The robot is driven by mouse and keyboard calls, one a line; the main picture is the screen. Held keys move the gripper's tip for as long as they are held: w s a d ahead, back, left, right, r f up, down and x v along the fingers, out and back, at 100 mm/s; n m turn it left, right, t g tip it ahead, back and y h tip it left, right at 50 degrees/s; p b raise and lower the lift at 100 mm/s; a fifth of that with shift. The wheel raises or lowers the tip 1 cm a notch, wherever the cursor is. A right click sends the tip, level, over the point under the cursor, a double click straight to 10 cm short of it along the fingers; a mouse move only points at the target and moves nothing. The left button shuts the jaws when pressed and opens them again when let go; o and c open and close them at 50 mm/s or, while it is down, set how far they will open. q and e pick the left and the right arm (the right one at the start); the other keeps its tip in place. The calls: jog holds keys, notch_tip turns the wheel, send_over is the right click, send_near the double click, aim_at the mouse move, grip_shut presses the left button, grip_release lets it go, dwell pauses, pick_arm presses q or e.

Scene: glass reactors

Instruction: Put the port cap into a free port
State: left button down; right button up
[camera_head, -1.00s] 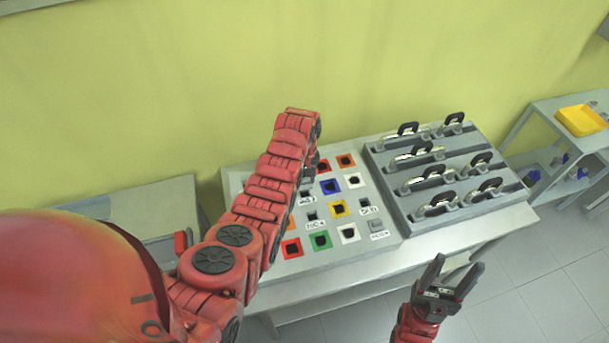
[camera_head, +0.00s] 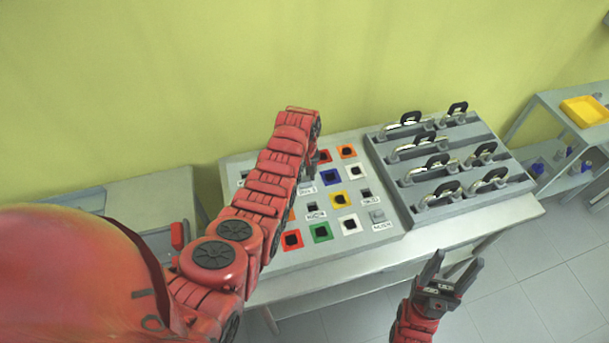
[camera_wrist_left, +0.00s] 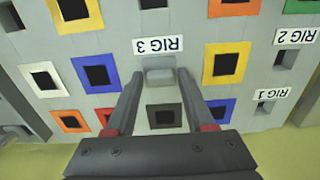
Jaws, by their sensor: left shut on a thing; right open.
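In the left wrist view, my left gripper (camera_wrist_left: 160,85) is shut on the grey port cap (camera_wrist_left: 160,75), which sits between its fingertips just below the upside-down RIG 3 label (camera_wrist_left: 157,45). I cannot tell whether the cap is seated in the port there or just above it. The port panel (camera_head: 275,262) has rows of square ports with coloured frames. A dark port (camera_wrist_left: 163,117) shows between the fingers. In the head view my left arm hides its gripper and the cap. My right gripper (camera_head: 442,280) is open and empty, in front of the bench.
Another grey cap-like block (camera_head: 377,215) sits in the panel's front right. A grey rack (camera_head: 420,212) with several black-handled clamps stands right of the panel. A yellow tray (camera_head: 584,111) lies on a side table. A low grey table (camera_head: 160,205) is at left.

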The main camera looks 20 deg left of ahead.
pick_arm(q)
jog(key=shift+f+b, duration=0.25)
jog(key=shift+b, duration=0.1)
dwell(0.4)
jog(key=shift+c, duration=0.9)
grip_release()
jog(key=shift+r, duration=0.1)
